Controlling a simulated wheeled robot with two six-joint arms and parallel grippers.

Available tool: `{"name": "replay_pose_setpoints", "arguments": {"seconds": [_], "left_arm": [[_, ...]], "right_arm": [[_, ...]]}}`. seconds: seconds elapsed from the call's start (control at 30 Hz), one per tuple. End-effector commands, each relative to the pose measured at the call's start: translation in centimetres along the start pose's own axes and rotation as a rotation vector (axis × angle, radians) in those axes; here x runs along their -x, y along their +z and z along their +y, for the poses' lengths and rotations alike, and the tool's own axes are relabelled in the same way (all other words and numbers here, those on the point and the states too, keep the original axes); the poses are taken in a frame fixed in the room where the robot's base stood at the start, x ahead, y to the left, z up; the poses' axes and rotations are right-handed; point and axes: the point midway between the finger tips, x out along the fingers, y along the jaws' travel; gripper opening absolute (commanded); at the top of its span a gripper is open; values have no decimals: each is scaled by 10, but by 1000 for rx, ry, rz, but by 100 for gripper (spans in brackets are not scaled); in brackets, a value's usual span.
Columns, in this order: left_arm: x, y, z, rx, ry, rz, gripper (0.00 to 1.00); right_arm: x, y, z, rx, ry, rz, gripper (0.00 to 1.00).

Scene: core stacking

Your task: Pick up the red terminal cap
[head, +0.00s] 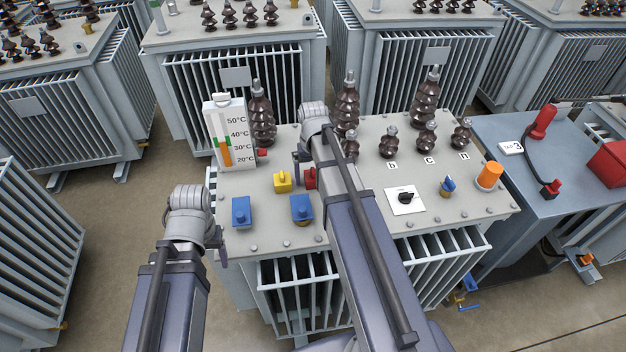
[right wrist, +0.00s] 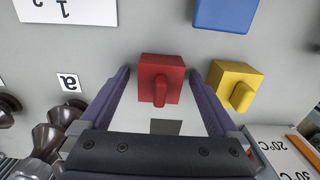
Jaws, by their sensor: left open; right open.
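The red terminal cap (right wrist: 161,80), a square block with a raised knob, sits on the grey transformer lid (head: 350,235). In the right wrist view it lies between the two fingers of my right gripper (right wrist: 162,88), which is open with a gap on either side. In the head view the cap (head: 310,179) is partly hidden behind my right arm. My left gripper (head: 222,248) is near the lid's front left edge, away from the cap; its fingers show only in part.
A yellow cap (head: 283,182) stands close to the red one. Blue caps (head: 242,212) (head: 302,209) are nearer the front edge. A thermometer gauge (head: 222,130), brown insulators (head: 262,115), a dial switch (head: 405,198) and an orange cylinder (head: 489,176) also stand on the lid.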

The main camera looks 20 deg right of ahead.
Motion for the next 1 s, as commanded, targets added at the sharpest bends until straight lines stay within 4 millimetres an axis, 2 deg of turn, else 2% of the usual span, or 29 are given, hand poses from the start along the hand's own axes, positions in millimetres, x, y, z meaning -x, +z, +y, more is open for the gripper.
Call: {"name": "replay_pose_setpoints", "arguments": {"seconds": [0.07,0.83,1.0], "left_arm": [[1,0,0,0,0,0,72],[0,0,0,0,0,0,72],[0,0,0,0,0,0,72]], "right_arm": [[1,0,0,0,0,0,94],[0,0,0,0,0,0,7],[0,0,0,0,0,0,7]]}}
